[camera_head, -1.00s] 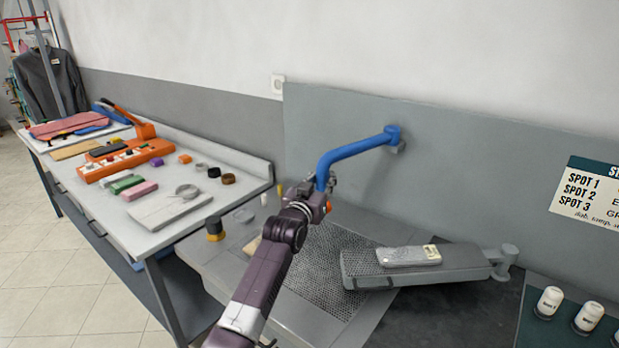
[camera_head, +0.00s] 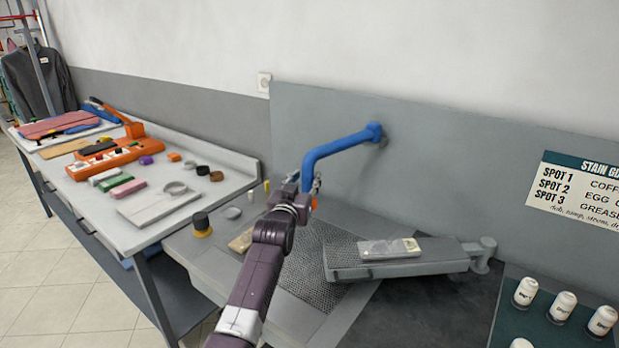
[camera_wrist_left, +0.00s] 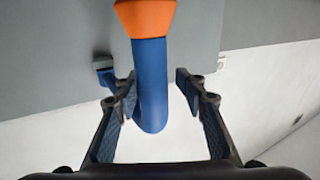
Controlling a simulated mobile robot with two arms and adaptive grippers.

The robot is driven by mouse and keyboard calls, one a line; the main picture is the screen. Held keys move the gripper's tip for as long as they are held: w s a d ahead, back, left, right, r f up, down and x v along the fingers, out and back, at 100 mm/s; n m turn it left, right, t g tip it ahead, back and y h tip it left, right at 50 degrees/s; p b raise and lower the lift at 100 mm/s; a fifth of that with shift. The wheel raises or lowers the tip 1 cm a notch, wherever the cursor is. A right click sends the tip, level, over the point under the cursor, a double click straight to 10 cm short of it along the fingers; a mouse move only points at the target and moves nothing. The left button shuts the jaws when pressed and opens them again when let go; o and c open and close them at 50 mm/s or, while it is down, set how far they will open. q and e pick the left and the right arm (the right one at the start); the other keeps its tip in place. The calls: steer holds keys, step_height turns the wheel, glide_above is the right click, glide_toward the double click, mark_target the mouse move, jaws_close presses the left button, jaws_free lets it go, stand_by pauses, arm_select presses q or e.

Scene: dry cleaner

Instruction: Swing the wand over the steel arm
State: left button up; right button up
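The wand (camera_head: 340,147) is a bent blue tube. It reaches out from a mount on the grey back panel and bends down to the left of the steel arm. My left gripper (camera_head: 305,186) is at its lower end. In the left wrist view the blue tube (camera_wrist_left: 151,90) with its orange tip (camera_wrist_left: 145,17) passes between the spread fingers of my left gripper (camera_wrist_left: 156,82). A gap shows on the right; contact on the left is unclear. The steel arm (camera_head: 440,266) is a grey padded board with a small clear-wrapped piece (camera_head: 390,248) on it. My right gripper is out of view.
Left stands a table (camera_head: 130,232) with an orange tray (camera_head: 112,160), coloured blocks and dark round pieces. A black-and-yellow knob (camera_head: 202,224) stands on the grey worktop (camera_head: 210,258). White bottles (camera_head: 526,291) stand at lower right. A stain chart (camera_head: 590,190) hangs on the panel.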

arm_select(q)
steer(key=shift+o, duration=0.3)
steer(key=shift+s+a+r, duration=0.1)
steer(key=shift+a+r, duration=0.1)
steer(key=shift+r, duration=0.1)
steer(key=shift+d, duration=0.5)
steer(key=shift+s, duration=0.55)
steer(key=s+a, duration=0.2)
steer(key=s, duration=0.8)
steer(key=shift+s+a, duration=0.15)
steer(key=shift+s, duration=0.15)
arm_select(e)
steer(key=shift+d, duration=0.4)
